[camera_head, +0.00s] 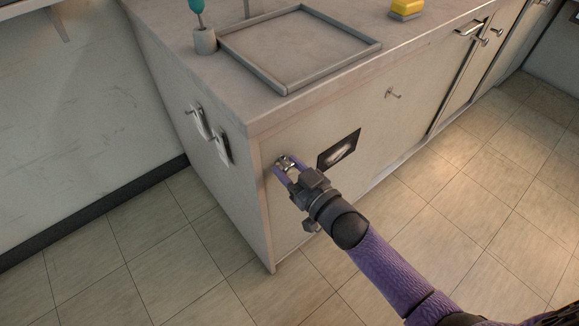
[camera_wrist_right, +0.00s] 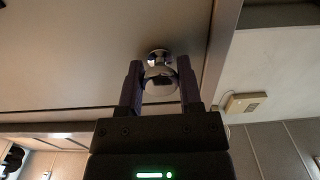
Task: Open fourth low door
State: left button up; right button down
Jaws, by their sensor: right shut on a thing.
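My right gripper (camera_head: 283,166) comes in from the lower right and is shut on a small round metal knob (camera_head: 286,159) near the left end of the low cabinet front. The right wrist view shows the shiny knob (camera_wrist_right: 158,78) between the two fingers of the gripper (camera_wrist_right: 160,84). The low door (camera_head: 300,130) carrying the knob is pale and looks flush with the cabinet front. A dark picture card (camera_head: 339,149) is on the cabinet front to the right of the knob. My left gripper is not in view.
The countertop bears a shallow grey tray (camera_head: 261,74), a cup (camera_head: 204,40) with a teal-handled tool, and a yellow sponge (camera_head: 406,8). Another knob (camera_head: 392,93) is farther right. Hooks with cloth (camera_head: 208,128) hang on the side panel. The tiled floor (camera_head: 470,200) in front is clear.

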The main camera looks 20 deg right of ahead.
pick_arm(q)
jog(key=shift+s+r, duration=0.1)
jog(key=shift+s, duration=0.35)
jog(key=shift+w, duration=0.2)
